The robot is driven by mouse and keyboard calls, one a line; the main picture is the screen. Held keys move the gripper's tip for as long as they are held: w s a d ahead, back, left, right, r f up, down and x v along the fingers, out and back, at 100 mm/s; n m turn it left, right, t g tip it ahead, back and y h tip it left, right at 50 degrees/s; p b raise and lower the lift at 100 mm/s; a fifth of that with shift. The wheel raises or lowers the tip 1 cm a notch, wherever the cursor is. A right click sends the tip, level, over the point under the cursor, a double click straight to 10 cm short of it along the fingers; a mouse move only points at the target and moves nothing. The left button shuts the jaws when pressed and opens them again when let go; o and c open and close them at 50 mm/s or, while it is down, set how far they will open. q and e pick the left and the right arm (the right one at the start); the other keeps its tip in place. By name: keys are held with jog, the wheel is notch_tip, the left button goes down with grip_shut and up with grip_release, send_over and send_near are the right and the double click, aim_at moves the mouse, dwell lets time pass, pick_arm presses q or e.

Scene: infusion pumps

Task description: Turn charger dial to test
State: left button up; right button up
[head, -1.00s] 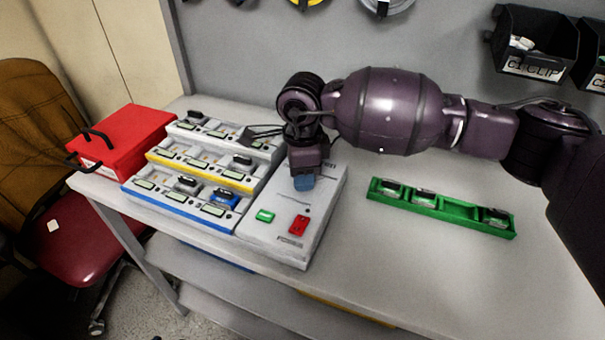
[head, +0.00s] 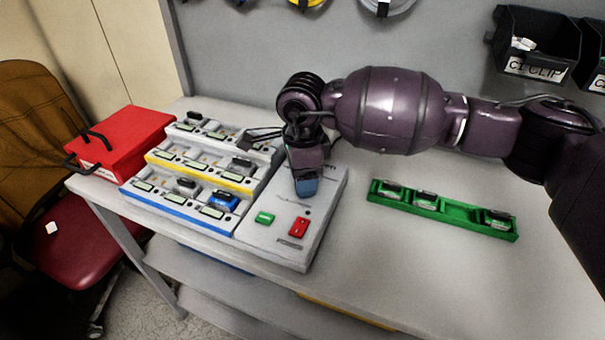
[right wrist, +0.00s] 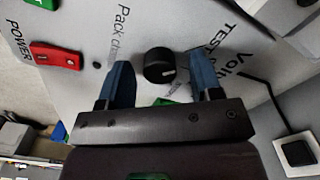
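The charger (head: 290,232) is the light grey box right of the stepped battery bays, with a green and a red switch on its front part. Its black dial (right wrist: 159,67) shows in the right wrist view, with a pale pointer mark and the word TEST (right wrist: 207,50) printed nearby on the right. My right gripper (right wrist: 161,78) is open, with one blue finger on each side of the dial and gaps between them. In the head view my right gripper (head: 306,188) hangs over the charger and hides the dial. My left gripper is not in view.
Stepped bays (head: 200,165) with battery packs stand directly left of the charger. A red box (head: 122,143) is further left. A green tray (head: 440,206) with several packs lies on the right. The table (head: 400,262) is clear between tray and charger.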

notch_tip(320, 180, up, 11)
jog(key=shift+p, duration=0.35)
dwell(0.3)
jog(key=shift+f, duration=0.1)
